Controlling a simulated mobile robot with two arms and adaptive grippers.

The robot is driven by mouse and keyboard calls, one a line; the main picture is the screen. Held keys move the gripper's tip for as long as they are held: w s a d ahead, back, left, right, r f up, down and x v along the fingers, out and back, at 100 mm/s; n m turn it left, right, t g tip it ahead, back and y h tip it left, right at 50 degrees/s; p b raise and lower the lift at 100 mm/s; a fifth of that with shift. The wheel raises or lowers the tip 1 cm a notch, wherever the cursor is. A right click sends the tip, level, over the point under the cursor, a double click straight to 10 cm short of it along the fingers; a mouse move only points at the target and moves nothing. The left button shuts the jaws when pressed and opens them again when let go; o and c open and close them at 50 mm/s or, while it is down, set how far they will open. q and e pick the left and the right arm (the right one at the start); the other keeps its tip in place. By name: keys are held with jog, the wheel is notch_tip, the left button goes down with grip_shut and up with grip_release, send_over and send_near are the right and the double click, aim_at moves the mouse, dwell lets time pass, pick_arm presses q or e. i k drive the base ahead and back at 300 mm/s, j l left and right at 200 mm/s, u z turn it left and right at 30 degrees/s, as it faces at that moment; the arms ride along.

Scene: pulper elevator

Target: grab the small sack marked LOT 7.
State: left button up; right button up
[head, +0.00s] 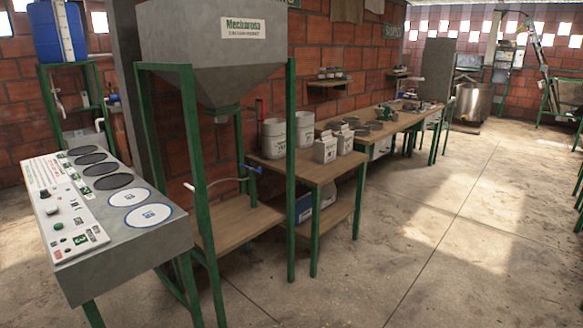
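Two small white bag-like packages stand upright side by side on a wooden-topped bench (308,172) with green legs. They are the left package (325,150) and the right package (345,140). Each has dark markings on top or front, too small to read, so I cannot tell whether either is the sack marked LOT 7. No label reading LOT 7 is legible anywhere in the head view. Neither of my grippers is in view.
A grey hopper (215,50) on a green frame and a control console (150,245) stand in front of the bench on the left. White buckets (273,138) stand behind the packages. A metal vat (472,102) is far back. The concrete floor (430,220) at right is clear.

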aim_at(344, 143)
jog(key=i+l+u, duration=0.2)
jog(key=i, duration=0.25)
jog(key=i+l+u, duration=0.25)
jog(key=i, duration=0.15)
jog(key=i+l+u, duration=0.2)
jog(key=i, duration=0.25)
